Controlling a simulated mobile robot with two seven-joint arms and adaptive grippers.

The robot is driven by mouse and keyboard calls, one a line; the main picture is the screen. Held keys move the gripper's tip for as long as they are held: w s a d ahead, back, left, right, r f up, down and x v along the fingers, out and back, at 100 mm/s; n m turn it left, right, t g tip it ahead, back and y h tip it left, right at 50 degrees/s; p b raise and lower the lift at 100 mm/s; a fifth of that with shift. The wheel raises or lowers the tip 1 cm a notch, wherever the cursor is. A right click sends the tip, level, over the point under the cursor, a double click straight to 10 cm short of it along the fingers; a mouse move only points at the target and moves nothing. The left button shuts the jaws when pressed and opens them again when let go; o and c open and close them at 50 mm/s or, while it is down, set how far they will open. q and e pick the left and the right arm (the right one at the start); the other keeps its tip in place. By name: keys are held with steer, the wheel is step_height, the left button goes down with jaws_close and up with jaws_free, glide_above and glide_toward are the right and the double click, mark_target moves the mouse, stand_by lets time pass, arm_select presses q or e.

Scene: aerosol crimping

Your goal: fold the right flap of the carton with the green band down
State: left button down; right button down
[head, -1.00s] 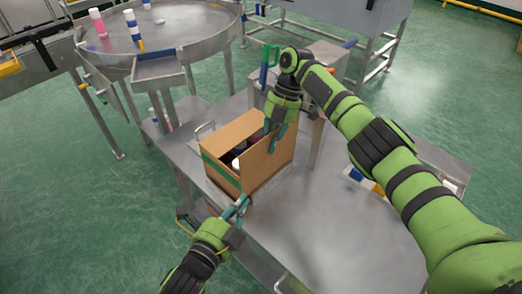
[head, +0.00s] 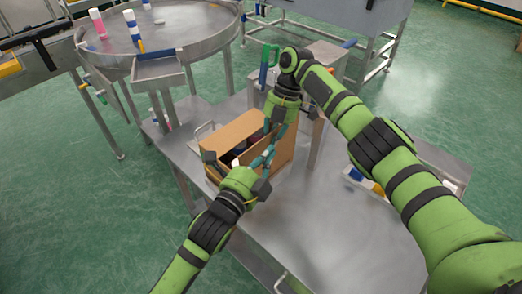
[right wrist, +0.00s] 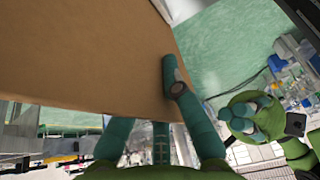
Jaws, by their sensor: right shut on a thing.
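The open brown carton (head: 222,139) stands on the steel table, with dark items and a white top inside. Its green band is mostly hidden behind my left gripper and arm. The right flap (head: 283,152) stands up at the carton's right side. My right gripper (head: 274,135) is at that flap's upper edge. In the right wrist view one teal finger lies across a brown cardboard panel (right wrist: 90,50), and the gripper is shut on it. My left gripper (head: 264,158) is over the carton's near side, close to the right flap; its finger gap is unclear.
A steel fixture (head: 315,120) stands behind the carton. A round table (head: 165,40) with bottles is at the back left. A tray (head: 440,170) lies at the right.

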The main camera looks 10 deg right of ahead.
mark_target(256, 149)
steer(key=shift+a, duration=0.1)
arm_select(q)
steer(key=shift+w+a, duration=0.55)
steer(key=shift+w, duration=0.25)
steer(key=shift+w+a+n, duration=0.3)
steer(key=shift+w+a, duration=0.15)
steer(key=shift+w, duration=0.1)
